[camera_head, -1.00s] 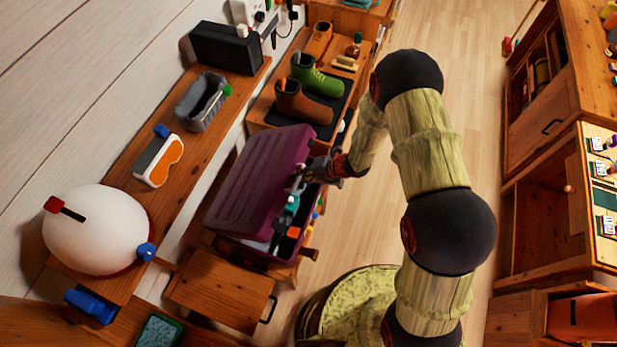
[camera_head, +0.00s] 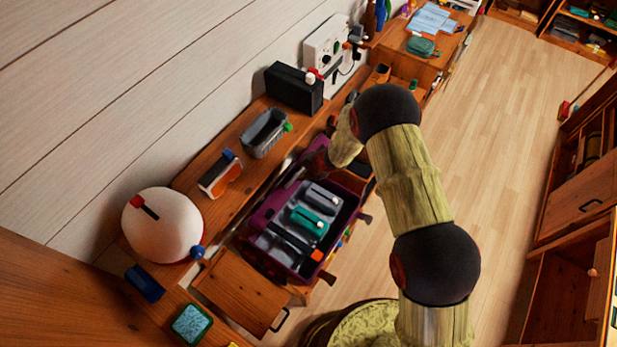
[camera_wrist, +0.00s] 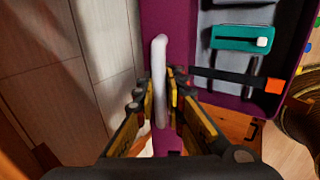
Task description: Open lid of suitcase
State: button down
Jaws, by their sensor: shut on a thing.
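The purple suitcase (camera_head: 330,263) stands open on a low wooden stand in the head view. Its grey interior with several items, one teal, is exposed. The lid (camera_head: 263,212) is swung up toward the wall side and is seen nearly edge-on. In the wrist view my gripper (camera_wrist: 161,92) is shut on a pale handle (camera_wrist: 160,55), with a finger on each side. The purple surface (camera_wrist: 167,22) and the open interior lie to the right of the handle.
The shelf is close behind the lid. Open floor (camera_head: 490,130) lies to the right.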

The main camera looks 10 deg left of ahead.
jog(key=shift+w+a+r+p, duration=0.15)
jog(key=shift+w+a+r, duration=0.15)
jog(key=shift+a, duration=0.2)
jog(key=shift+w+a+r+p, duration=0.15)
jog(key=shift+a+r, duration=0.1)
jog(key=shift+a, duration=0.25)
jog(key=c, duration=1.9)
grip_release()
jog(key=shift+s+d+f, duration=0.1)
jog(key=v, duration=1.2)
jog(key=shift+d+f, duration=0.1)
